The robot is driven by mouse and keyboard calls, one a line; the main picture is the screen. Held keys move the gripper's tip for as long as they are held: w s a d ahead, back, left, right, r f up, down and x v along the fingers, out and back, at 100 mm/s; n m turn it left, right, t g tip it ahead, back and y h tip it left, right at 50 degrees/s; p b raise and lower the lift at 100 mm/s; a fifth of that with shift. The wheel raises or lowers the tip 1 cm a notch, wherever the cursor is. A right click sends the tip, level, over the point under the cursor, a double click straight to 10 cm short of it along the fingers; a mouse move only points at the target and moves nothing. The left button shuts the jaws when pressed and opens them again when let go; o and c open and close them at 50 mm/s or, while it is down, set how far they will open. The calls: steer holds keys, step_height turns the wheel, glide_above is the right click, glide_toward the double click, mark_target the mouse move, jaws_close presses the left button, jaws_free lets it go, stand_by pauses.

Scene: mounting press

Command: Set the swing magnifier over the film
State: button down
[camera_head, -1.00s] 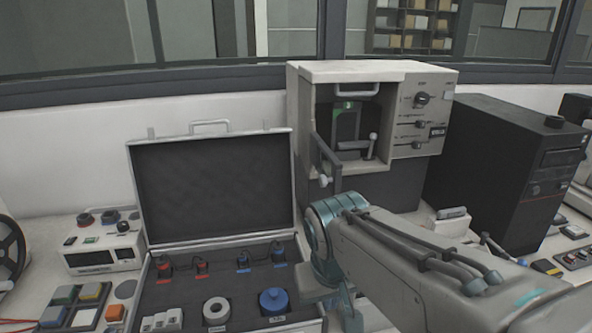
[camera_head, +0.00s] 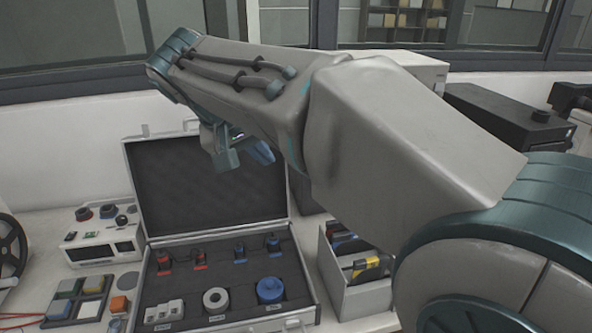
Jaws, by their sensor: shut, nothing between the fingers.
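My arm crosses the picture from the lower right to the upper left. My gripper (camera_head: 243,153) hangs below its wrist, in front of the open case lid. It is partly hidden by the arm, shut and empty. The mounting press (camera_head: 425,70) is almost wholly behind my arm; only a pale top corner shows. The swing magnifier and the film cannot be seen now, as the arm covers the press front.
An open case (camera_head: 175,284) with plugs, a white ring and a blue knob stands at the front. A pale tool box (camera_head: 362,298) is right of it. A small meter unit (camera_head: 104,252) and a button pad (camera_head: 78,300) are left. A black cabinet (camera_head: 515,122) stands at the right.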

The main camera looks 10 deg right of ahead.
steer(key=w+d+f+p, duration=0.3)
steer(key=w+d+f, duration=0.1)
steer(key=d+f, duration=0.4)
steer(key=shift+d, duration=0.25)
steer(key=shift+f, duration=0.1)
stand_by(0.3)
